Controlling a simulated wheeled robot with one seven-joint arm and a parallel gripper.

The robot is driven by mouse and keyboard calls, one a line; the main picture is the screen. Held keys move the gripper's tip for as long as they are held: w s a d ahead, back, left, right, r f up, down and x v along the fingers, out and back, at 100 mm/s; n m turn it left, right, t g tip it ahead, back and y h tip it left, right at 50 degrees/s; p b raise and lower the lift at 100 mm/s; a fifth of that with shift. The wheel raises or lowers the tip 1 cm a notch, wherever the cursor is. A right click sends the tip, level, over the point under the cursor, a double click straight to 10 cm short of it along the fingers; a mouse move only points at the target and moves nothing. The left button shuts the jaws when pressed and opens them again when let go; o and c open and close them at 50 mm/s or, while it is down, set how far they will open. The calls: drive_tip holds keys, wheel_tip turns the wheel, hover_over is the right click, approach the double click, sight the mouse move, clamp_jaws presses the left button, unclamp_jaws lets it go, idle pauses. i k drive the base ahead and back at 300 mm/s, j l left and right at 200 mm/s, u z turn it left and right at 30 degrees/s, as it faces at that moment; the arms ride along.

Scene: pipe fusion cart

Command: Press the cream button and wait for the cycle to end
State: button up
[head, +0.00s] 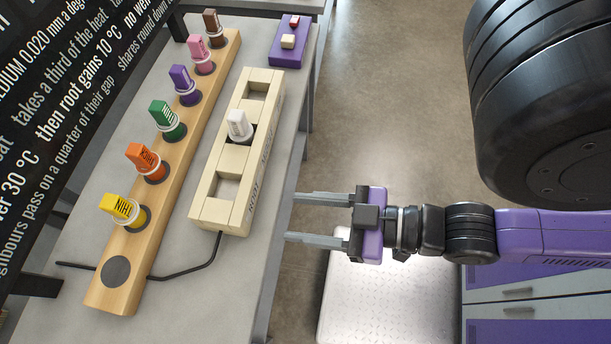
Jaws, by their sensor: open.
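The cream button (288,41) is a small raised block on a purple box (290,57) at the far right corner of the table. A red button (294,21) sits behind it on the same box. My gripper (292,218) is open and empty, its two fingers pointing left at the table's right edge. It is well apart from the button, much nearer the front. A cream block (208,212) with several compartments lies on the table, with a white labelled piece (238,125) standing in its middle one. No indicator of a running cycle can be made out.
A wooden rail (132,250) holds several coloured labelled pieces, with a bare dark disc (116,271) at its near end. A black cable (190,270) runs from the cream block. A black text board (70,90) leans over the left. Open floor (380,90) lies right of the table (225,305).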

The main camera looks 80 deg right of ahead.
sight(288, 41)
drive_tip(key=z, duration=1.45)
